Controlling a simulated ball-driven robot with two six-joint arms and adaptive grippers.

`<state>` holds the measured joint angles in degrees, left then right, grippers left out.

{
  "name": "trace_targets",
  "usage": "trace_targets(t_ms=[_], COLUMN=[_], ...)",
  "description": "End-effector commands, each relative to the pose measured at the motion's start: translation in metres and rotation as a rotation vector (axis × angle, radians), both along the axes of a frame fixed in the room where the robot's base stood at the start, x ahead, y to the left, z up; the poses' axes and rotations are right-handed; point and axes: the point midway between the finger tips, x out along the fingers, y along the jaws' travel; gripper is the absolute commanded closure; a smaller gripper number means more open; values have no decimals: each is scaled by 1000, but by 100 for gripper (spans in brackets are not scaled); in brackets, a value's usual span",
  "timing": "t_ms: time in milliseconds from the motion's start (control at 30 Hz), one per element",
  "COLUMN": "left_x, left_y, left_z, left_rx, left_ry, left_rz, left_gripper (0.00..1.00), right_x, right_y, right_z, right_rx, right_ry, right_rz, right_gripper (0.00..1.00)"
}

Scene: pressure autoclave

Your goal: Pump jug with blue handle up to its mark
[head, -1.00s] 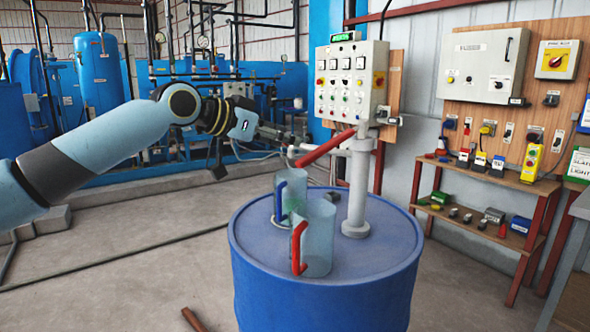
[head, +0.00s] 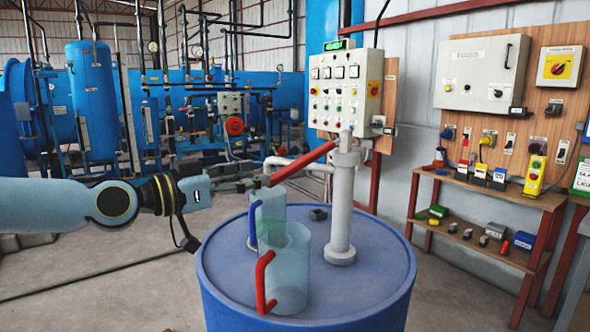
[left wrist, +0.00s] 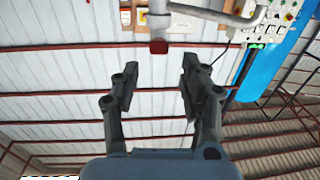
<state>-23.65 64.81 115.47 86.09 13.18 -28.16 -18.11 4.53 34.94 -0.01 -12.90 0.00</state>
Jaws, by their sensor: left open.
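The jug with the blue handle (head: 252,228) is clear and stands on the blue drum (head: 310,315), partly behind a clear jug with a red handle (head: 290,275). A greenish patch shows where the jugs overlap; I cannot tell a mark or level. The grey hand pump (head: 342,210) stands on the drum, its red lever (head: 303,163) sloping down to the left. Its pale spout (head: 290,163) bends down near the blue-handled jug. In the left wrist view, the lever's red end (left wrist: 158,46) lies just beyond my parted fingers (left wrist: 157,75).
A small dark block (head: 318,214) lies on the drum behind the jugs. A control box (head: 345,90) stands behind the pump. A shelf bench (head: 490,190) with switches is at the right. Open concrete floor lies left of the drum.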

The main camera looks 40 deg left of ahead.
Motion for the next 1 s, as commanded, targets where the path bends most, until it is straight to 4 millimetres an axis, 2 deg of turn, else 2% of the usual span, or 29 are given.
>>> trace_targets(t_ms=[133,333,433,700,1000], left_x=[19,47,62,90,93], left_y=[-8,-16,-21,-30,-31], left_z=[3,5,5,2,1], left_rx=[-14,-12,-12,-5,-3], left_ry=[-10,-7,-7,-4,-1], left_rz=[-3,-3,-2,-5,-6], left_gripper=[56,56,56,56,56], right_x=[-2,28,35,24,16], right_y=[0,0,0,0,-1], right_z=[-4,8,12,17,16], right_rx=[0,0,0,0,0], right_ry=[2,-43,-54,-38,-25], right_rz=[0,1,2,2,1], right_gripper=[0,0,0,0,0])
